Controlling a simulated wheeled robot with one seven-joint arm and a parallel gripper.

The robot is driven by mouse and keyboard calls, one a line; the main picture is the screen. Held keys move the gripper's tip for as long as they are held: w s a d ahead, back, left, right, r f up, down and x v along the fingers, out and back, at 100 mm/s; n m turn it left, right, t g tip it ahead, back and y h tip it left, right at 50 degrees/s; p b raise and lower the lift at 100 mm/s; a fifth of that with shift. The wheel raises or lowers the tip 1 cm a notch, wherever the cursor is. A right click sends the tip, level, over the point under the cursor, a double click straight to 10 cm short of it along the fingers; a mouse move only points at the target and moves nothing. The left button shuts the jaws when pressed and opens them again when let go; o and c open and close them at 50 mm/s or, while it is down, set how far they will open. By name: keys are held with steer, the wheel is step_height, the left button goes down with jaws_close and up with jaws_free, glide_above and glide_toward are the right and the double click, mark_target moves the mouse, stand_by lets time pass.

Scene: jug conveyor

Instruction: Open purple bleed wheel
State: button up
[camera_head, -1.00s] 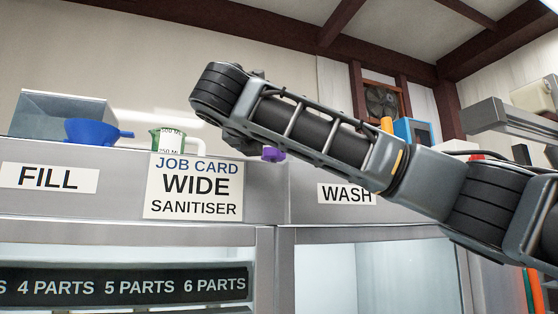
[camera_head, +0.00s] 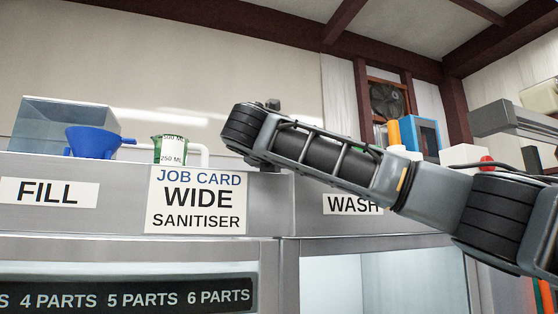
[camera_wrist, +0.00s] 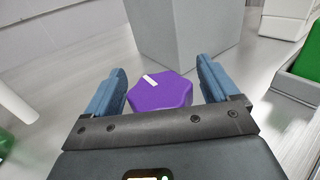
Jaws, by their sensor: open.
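The purple bleed wheel (camera_wrist: 160,92) shows in the wrist view as a lobed knob with a white mark on its top left. My gripper (camera_wrist: 162,78) is open, with one blue finger to the left of the wheel and one to the right. The wheel lies between the fingers, with a visible gap at the right finger; I cannot tell whether the left finger touches it. In the head view my arm hides the wheel, and the gripper does not show there.
A grey block (camera_wrist: 185,35) stands just beyond the wheel. In the head view, a blue funnel (camera_head: 92,141) and green measuring jug (camera_head: 170,149) stand left of my arm, above the job card (camera_head: 197,200).

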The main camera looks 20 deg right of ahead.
steer(key=shift+c, duration=0.2)
steer(key=c, duration=0.9)
steer(key=shift+n+y, duration=0.3)
steer(key=shift+y, duration=0.1)
steer(key=n+t+y+p, duration=0.1)
steer(key=n+t+y, duration=0.1)
steer(key=y, duration=0.1)
steer(key=shift+n+y, duration=0.3)
steer(key=n+y, duration=0.1)
steer(key=y, duration=0.1)
steer(key=n+y, duration=0.1)
steer(key=n+t+y, duration=0.1)
steer(key=y, duration=0.1)
steer(key=shift+w+a+y+p, duration=0.1)
steer(key=shift+a+y+p, duration=0.2)
steer(key=shift+p, duration=0.05)
steer(key=n+y, duration=0.1)
steer(key=y, duration=0.1)
steer(key=n+g+y, duration=0.1)
steer(key=n+y, duration=0.3)
steer(key=shift+a+y, duration=0.3)
steer(key=shift+y, duration=0.1)
steer(key=shift+a+n+g+y, duration=0.1)
steer(key=shift+n+g+y, duration=0.4)
steer(key=shift+n+y, duration=0.15)
steer(key=shift+a+n+g+y, duration=0.15)
steer(key=shift+n+g+y, duration=0.4)
steer(key=shift+y, duration=0.4)
